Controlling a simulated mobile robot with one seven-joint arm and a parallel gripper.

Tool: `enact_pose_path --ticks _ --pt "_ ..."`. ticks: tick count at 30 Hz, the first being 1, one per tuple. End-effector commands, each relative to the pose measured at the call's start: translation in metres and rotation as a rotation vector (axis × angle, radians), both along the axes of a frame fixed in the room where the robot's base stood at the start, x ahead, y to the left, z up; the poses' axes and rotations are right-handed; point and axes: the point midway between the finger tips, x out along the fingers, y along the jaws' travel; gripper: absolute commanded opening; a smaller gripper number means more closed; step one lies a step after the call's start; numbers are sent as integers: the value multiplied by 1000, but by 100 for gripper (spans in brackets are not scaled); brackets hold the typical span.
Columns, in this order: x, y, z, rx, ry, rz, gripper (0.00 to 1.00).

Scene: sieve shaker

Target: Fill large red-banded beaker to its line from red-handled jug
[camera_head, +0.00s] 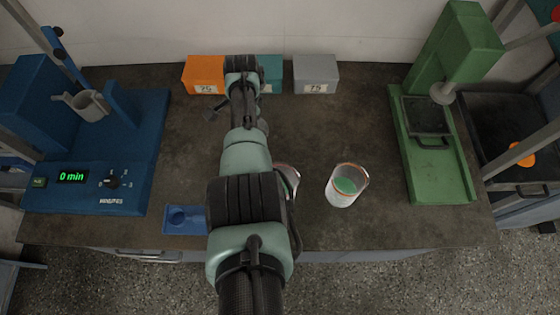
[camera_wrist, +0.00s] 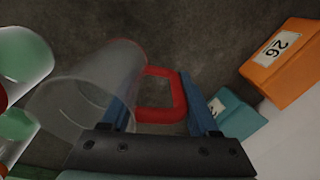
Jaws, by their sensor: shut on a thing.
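The red-handled jug (camera_wrist: 88,92) is a clear vessel in the wrist view. Its red handle (camera_wrist: 180,98) is between the blue fingers of my gripper (camera_wrist: 160,100), which is shut on it. I see no clear contents in it. In the head view my arm hides the gripper and jug. A beaker with a reddish rim band and green contents (camera_head: 345,187) stands right of my arm. A second red-rimmed vessel (camera_head: 290,176) is mostly hidden behind my arm. Two vessels with green contents (camera_wrist: 22,58) (camera_wrist: 14,135) are cut off at the left in the wrist view.
Orange (camera_head: 203,74), teal (camera_head: 271,73) and grey (camera_head: 316,73) boxes line the back wall. A blue machine (camera_head: 130,130) reading "0 min" stands left, a green press-like machine (camera_head: 437,165) right. A blue tray (camera_head: 184,228) lies at the front.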

Motion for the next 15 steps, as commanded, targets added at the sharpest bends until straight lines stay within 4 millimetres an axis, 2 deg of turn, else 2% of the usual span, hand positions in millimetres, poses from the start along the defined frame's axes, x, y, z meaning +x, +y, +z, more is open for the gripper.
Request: enact_pose_path --ticks 1,15 --pt "-3 -1 16 12 -18 -2 0" --pt "-17 -10 35 125 -227 -4 0"
